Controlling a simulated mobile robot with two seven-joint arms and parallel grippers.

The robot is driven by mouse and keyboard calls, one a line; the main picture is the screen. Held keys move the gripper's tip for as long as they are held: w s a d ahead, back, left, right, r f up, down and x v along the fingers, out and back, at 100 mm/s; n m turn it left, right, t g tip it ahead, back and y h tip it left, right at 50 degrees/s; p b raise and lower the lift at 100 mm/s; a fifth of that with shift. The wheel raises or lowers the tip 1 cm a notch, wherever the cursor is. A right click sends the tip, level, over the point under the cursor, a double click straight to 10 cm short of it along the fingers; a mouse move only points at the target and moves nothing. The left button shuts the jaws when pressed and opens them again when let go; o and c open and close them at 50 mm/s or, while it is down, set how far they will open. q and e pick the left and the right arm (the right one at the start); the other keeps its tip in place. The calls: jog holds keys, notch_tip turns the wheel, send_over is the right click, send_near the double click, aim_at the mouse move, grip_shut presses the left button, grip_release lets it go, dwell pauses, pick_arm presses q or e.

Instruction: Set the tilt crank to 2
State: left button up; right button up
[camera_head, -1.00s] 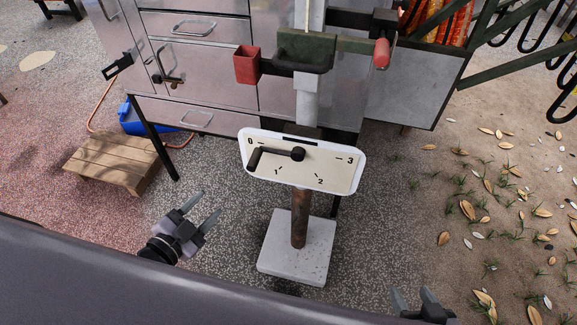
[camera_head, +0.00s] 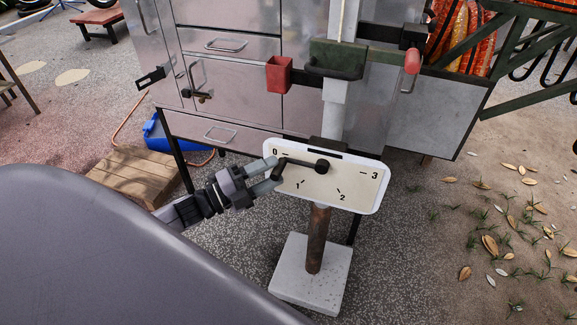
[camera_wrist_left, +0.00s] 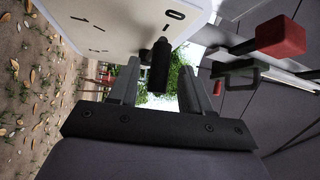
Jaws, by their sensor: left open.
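The tilt crank (camera_head: 301,163) is a dark arm on a round hub, on a white dial plate (camera_head: 358,200) marked 0 to 3. The arm points left, at or close to the 0 mark. Its dark handle (camera_head: 278,170) sticks out from the arm's end towards me. My left gripper (camera_head: 273,175) is open, with its fingertips around the handle at the plate's left edge. In the left wrist view, the handle (camera_wrist_left: 159,66) stands between the two fingers, with gaps visible beside it. My right gripper is out of view.
The plate stands on a rusty post (camera_head: 317,240) with a pale square base (camera_head: 312,275). Behind are metal drawers (camera_head: 225,85), a red cup (camera_head: 279,74) and a green bracket (camera_head: 337,60). A wooden step (camera_head: 135,172) lies left.

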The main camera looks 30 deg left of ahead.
aim_at(284, 167)
pick_arm(q)
jog(key=shift+x, duration=2.2)
jog(key=shift+f, duration=0.1)
grip_shut()
